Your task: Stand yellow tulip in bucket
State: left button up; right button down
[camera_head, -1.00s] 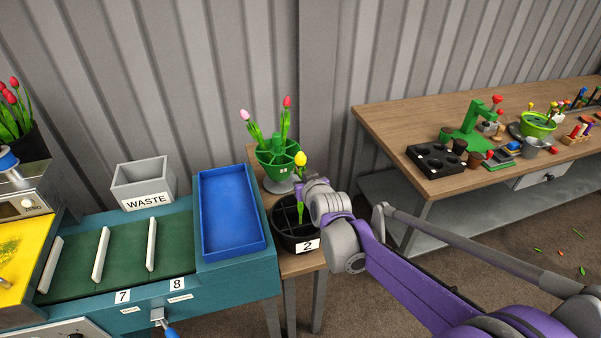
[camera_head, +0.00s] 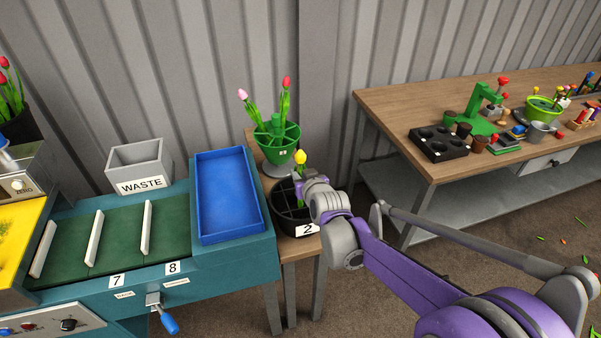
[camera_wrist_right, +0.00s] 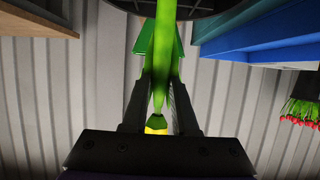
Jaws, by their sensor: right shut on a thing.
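The yellow tulip (camera_head: 301,157) is upright above the black divided bucket labelled 2 (camera_head: 308,231). My right gripper (camera_head: 301,182) is shut on its green stem, below the bloom. In the right wrist view, which is upside down, the stem (camera_wrist_right: 165,60) runs between the two fingers (camera_wrist_right: 160,105) and the yellow bloom (camera_wrist_right: 157,129) is partly hidden. The stem reaches toward the dark bucket (camera_wrist_right: 200,9) at the top edge. Whether its lower end is inside the bucket, and over which compartment, I cannot tell. My left gripper is not in view.
A green divided bucket (camera_head: 273,150) with pink and red tulips stands right behind the black bucket. A blue tray (camera_head: 228,195) and a grey WASTE bin (camera_head: 139,167) are on the left. A wooden bench (camera_head: 430,178) with pots is on the right.

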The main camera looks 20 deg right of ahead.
jog(key=c, duration=0.6)
grip_release()
jog(key=r+p+v, duration=0.1)
jog(key=p+v, duration=0.3)
jog(key=v, duration=0.5)
jog(key=shift+r+p, duration=0.3)
jog(key=shift+r, duration=0.25)
dwell(0.5)
